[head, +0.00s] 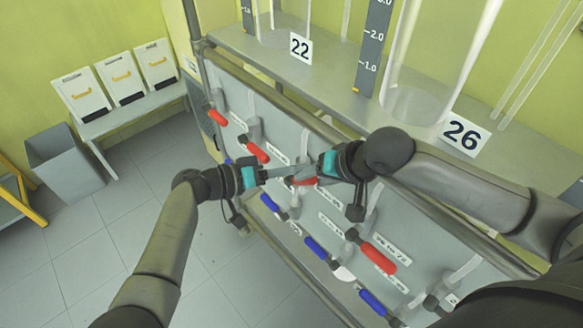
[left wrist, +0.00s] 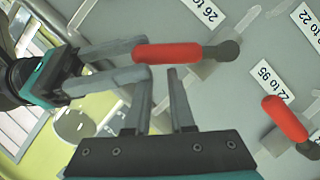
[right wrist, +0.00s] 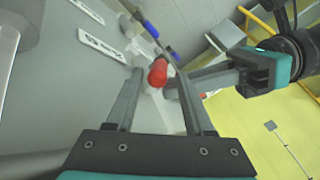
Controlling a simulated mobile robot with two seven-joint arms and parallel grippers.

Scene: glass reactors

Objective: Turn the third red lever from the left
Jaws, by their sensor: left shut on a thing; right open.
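The third red lever from the left (head: 303,181) is on the grey panel, partly hidden by my grippers in the head view. Its red handle (left wrist: 165,53) lies across my left fingertips in the left wrist view, and its rounded end (right wrist: 157,72) shows in the right wrist view. My left gripper (head: 289,179) is shut on this handle, fingers a little apart; the exact contact is hard to see. My right gripper (right wrist: 157,98) is open, its fingers on both sides of the handle from the other side. The two grippers' fingers are very close together.
Two red levers (head: 217,117) (head: 257,152) sit to the left, another (head: 378,258) to the right. Blue levers (head: 273,207) line the lower panel. Glass vessels and a "26" sign (head: 464,135) stand above. A grey bin (head: 62,161) stands on the open floor at left.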

